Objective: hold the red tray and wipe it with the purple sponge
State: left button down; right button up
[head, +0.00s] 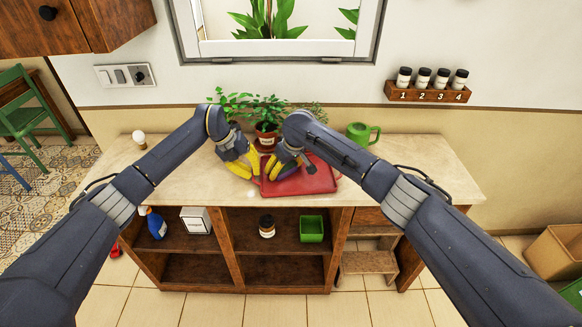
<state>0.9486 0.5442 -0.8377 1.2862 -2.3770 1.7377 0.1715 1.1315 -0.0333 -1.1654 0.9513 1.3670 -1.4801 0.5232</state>
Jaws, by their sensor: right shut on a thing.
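The red tray (308,181) lies on the pale countertop, a little right of its middle. My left gripper (250,173), with yellow fingers, is at the tray's left edge; whether its fingers are closed on that edge cannot be made out. My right gripper (270,175) is over the left part of the tray, fingers pointing down and left, shut on what seems to be the purple sponge. The sponge is almost wholly hidden by the yellow fingers, and I cannot tell whether it touches the tray.
Potted plants (267,115) stand behind the grippers, close to both wrists. A green mug (362,133) is at the back right. The countertop (420,165) is clear on the right. Shelves below hold a spray bottle (154,224), a white box (196,220), a jar (267,227) and a green container (312,229).

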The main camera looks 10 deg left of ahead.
pick_arm(q)
jog(key=shift+f, duration=0.1)
pick_arm(e)
jog(key=shift+s+a+r, duration=0.1)
jog(key=shift+a+r, duration=0.05)
jog(key=shift+a, duration=0.15)
jog(key=shift+d+r, duration=0.1)
jog(key=shift+r, duration=3.9)
pick_arm(q)
jog(key=c, duration=1.5)
grip_release()
